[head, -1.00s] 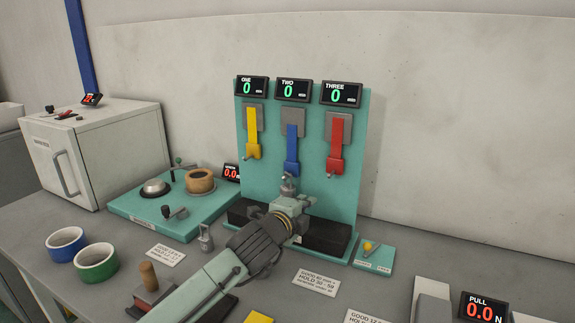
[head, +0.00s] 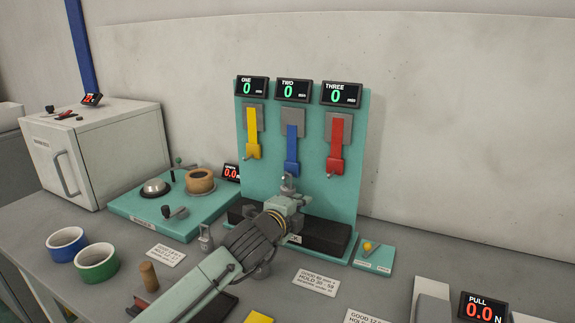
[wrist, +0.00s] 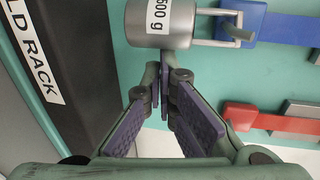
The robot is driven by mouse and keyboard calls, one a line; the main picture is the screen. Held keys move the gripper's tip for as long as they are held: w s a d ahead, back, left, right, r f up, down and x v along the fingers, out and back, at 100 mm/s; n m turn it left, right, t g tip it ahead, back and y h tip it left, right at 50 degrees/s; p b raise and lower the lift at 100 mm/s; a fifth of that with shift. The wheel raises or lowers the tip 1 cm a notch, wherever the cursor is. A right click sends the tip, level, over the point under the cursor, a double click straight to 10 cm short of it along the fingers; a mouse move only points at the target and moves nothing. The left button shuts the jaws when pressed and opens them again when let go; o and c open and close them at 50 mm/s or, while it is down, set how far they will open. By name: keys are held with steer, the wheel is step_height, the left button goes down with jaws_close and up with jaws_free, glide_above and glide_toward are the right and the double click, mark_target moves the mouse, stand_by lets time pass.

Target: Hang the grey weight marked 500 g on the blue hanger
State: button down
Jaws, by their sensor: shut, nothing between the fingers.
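The grey weight marked 500 g (wrist: 165,24) is at the top of the wrist view. Its wire bail (wrist: 212,28) reaches the hook of the blue hanger (wrist: 285,28) and seems to be around it; I cannot tell whether it bears the load. In the head view the weight (head: 288,183) is just below the blue hanger (head: 292,148), partly hidden by my gripper. My gripper (wrist: 165,78) is shut and empty, its fingertips close beside the weight. I cannot tell if they touch it.
The yellow hanger (head: 252,135) and red hanger (head: 336,148) flank the blue one on the teal board (head: 270,120). A black weld rack (head: 325,236) lies along the board's foot, near my gripper. Another small weight (head: 205,238) stands left of my arm.

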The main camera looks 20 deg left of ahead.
steer(key=shift+a, duration=0.4)
stand_by(0.5)
steer(key=shift+d+b, duration=0.35)
steer(key=shift+d, duration=0.1)
stand_by(3.1)
steer(key=s+d+b, duration=0.1)
steer(key=s, duration=0.7)
steer(key=shift+b, duration=0.4)
stand_by(0.7)
stand_by(0.4)
